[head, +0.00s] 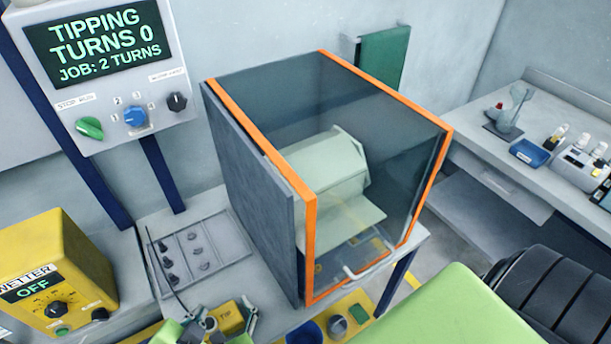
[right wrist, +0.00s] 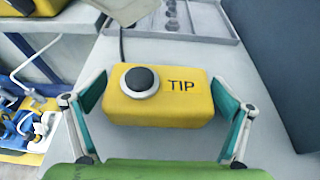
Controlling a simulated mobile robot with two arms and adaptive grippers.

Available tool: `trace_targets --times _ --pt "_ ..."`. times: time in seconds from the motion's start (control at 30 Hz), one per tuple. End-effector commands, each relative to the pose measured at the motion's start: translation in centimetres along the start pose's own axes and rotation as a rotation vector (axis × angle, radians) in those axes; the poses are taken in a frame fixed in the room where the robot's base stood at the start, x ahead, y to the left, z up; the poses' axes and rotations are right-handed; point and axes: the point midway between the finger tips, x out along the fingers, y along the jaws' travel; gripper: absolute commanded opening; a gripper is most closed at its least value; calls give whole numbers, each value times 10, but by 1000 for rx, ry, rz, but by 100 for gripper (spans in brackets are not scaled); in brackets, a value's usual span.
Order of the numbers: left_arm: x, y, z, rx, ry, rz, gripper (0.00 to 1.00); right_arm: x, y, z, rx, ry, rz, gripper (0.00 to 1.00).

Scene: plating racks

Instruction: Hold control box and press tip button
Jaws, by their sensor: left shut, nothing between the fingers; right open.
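The yellow control box (right wrist: 187,105), marked TIP, lies on the light bench in the right wrist view. Its round black button (right wrist: 140,80) sits in a pale ring to the left of the lettering. A dark cord leaves its far side. My right gripper (right wrist: 160,99) is open, with one teal-padded finger on each side of the box. The pads are very close to its ends; I cannot tell whether they touch. The box (head: 228,317) also shows at the bottom of the head view, partly hidden by gripper parts. My left gripper cannot be made out.
A glass-sided cabinet (head: 316,238) with orange edges stands right of the box. A grey tray (head: 207,249) with small parts lies behind it. A yellow wetter unit (head: 45,270) reading OFF stands left. A wall panel (head: 163,62) reads "TIPPING TURNS 0, JOB: 2 TURNS".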

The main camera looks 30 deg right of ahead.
Motion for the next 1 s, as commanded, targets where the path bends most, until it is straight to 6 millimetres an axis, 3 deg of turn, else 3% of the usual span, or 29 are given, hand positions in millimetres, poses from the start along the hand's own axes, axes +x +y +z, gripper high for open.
trace_targets --times 0.17,0.5,0.7,1.0 --pt "0 0 0 0 0 0 0 -10 0 0 0 0 0 96" --pt "0 0 0 0 0 0 0 -78 0 -1 1 3 0 96" --pt "0 0 0 0 0 0 0 -109 0 -1 0 2 1 96" --pt "0 0 0 0 0 0 0 -120 0 0 0 0 -1 96"
